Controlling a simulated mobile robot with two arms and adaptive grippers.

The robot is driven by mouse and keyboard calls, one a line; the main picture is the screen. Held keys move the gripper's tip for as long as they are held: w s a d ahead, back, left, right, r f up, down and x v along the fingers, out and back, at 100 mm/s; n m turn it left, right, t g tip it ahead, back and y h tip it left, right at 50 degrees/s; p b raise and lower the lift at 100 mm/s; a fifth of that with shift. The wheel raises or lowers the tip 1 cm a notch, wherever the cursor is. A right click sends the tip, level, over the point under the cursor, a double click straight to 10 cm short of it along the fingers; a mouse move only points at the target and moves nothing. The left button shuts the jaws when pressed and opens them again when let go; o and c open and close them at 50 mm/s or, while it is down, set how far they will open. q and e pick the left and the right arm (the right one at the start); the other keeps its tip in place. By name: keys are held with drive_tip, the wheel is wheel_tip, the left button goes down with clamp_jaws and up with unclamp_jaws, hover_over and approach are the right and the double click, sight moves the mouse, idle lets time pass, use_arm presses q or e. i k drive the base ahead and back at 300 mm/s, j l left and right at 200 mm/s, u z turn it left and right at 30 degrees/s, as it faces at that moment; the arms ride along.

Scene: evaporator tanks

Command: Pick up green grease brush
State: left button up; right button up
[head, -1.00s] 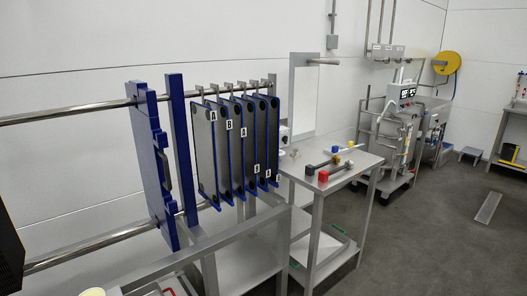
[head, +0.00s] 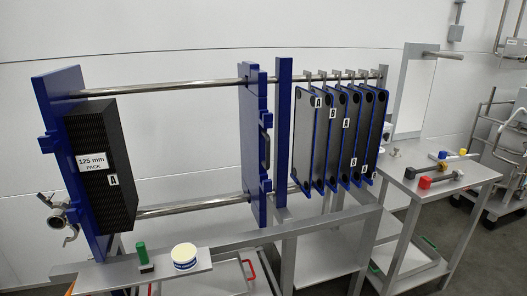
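A green grease brush (head: 142,254) stands upright on a small grey shelf (head: 105,275) at the lower left of the head view. It has a green handle and a dark base. A round tub (head: 184,254) with a pale yellow top and a white and blue side stands just right of it. Neither of my grippers shows in the head view.
Behind the shelf stands a blue plate frame with a black pack (head: 101,165) labelled 125 mm. Metal rails run right to hanging lettered plates (head: 338,140). A steel table (head: 462,178) at the right holds red-ended and blue-ended tools. A red handle shows below the shelf.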

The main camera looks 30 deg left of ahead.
sight(146, 265)
drive_tip(key=u, duration=1.95)
